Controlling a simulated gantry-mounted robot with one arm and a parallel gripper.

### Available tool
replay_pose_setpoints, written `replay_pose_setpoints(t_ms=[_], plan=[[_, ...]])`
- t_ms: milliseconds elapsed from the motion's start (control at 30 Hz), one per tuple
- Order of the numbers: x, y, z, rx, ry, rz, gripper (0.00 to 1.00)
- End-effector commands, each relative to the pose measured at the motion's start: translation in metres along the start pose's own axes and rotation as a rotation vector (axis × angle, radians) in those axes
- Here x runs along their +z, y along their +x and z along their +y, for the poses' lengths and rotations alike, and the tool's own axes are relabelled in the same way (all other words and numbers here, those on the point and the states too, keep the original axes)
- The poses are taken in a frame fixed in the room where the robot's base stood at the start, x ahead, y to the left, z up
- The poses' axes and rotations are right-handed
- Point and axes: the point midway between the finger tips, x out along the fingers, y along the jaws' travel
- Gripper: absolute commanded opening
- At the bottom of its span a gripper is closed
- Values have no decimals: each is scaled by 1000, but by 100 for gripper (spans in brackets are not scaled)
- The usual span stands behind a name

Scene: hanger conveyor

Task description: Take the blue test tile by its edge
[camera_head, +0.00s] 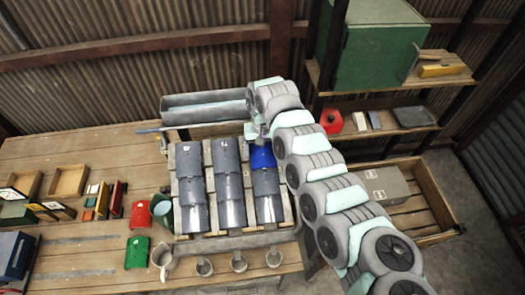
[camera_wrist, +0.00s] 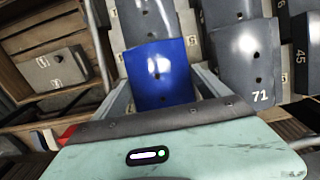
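The blue test tile (camera_head: 262,157) is glossy and curved, with small dark holes. It lies at the far end of the right column of grey tiles (camera_head: 266,183) on the rack, partly hidden by my arm in the head view. In the wrist view the blue tile (camera_wrist: 157,75) is just ahead of my gripper, whose dark front bar (camera_wrist: 160,120) covers the tile's near edge or passes just in front of it. I cannot tell whether they touch. My gripper (camera_head: 256,133) is small in the head view, at the rack's far end. Its fingertips and any gap are not clear.
Two more columns of grey tiles (camera_head: 190,187) lie left of the blue one. A grey trough (camera_head: 205,106) stands behind the rack. A wooden crate with a grey block (camera_head: 386,188) is at the right.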

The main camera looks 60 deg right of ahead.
Motion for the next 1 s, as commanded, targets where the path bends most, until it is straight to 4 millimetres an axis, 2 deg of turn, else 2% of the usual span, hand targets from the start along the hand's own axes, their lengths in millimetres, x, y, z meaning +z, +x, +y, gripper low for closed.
replay_pose_setpoints(t_ms=[67, 667, 1000], plan=[[0, 0, 0, 0, 0, 0, 78], [0, 0, 0, 0, 0, 0, 29], [0, -4, 0, 0, 1, 1, 29]])
